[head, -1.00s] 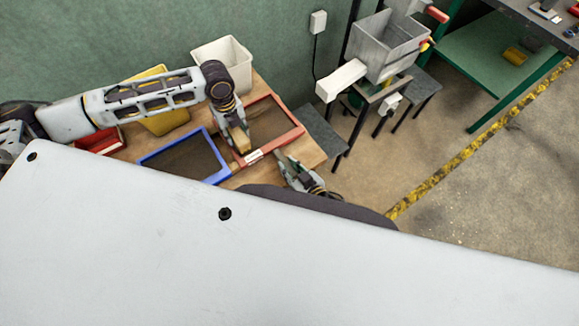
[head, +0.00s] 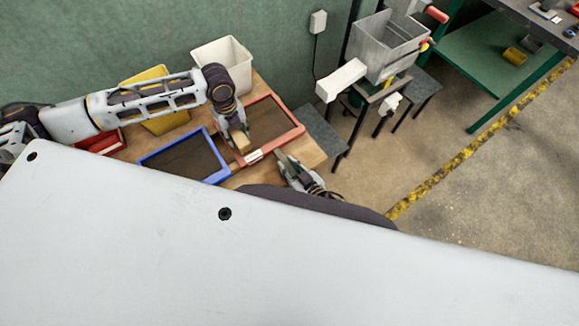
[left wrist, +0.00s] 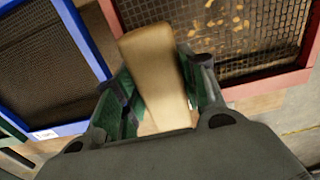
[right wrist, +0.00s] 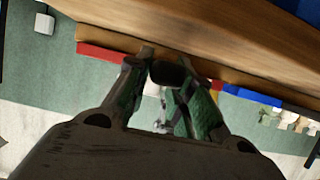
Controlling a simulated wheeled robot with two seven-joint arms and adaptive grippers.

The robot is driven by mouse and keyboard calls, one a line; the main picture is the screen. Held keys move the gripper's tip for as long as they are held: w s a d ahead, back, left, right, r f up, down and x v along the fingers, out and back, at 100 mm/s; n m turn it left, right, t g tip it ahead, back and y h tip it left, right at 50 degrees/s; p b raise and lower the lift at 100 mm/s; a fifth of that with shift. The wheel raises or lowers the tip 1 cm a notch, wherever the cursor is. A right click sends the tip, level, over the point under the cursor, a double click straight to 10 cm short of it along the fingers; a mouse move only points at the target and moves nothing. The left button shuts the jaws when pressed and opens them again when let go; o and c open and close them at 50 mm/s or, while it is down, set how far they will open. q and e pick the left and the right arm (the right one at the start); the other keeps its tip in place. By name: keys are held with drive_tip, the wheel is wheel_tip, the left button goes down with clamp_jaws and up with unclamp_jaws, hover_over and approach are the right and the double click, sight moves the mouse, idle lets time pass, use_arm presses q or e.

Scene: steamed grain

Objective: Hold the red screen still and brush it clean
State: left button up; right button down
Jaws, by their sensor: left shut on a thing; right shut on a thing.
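The red screen (head: 285,112) lies flat on the wooden table, a red frame around dark mesh. In the left wrist view, pale grains or flakes lie on the red screen's mesh (left wrist: 282,52). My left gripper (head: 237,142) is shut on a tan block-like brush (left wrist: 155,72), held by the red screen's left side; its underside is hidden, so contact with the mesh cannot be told.
A blue screen (head: 147,159) lies left of the red one. A white bin (head: 238,55), yellow container (head: 165,122) and red container (head: 107,144) stand behind. A metal hopper machine (head: 380,45) stands to the right, past a grey surface (head: 322,130).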

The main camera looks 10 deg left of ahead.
use_arm(q)
drive_tip(key=shift+f, duration=0.8)
idle(1.2)
drive_tip(key=shift+w, duration=0.1)
drive_tip(key=shift+w+d+r, duration=0.1)
drive_tip(key=shift+w+d, duration=1.05)
drive_tip(key=shift+w, duration=0.1)
drive_tip(key=shift+w+d, duration=0.1)
drive_tip(key=shift+w+d, duration=1.05)
drive_tip(key=shift+w, duration=0.15)
drive_tip(key=shift+w+d, duration=1.2)
drive_tip(key=shift+w, duration=0.1)
drive_tip(key=shift+w, duration=0.1)
drive_tip(key=shift+w+d, duration=1.15)
drive_tip(key=shift+w, duration=0.05)
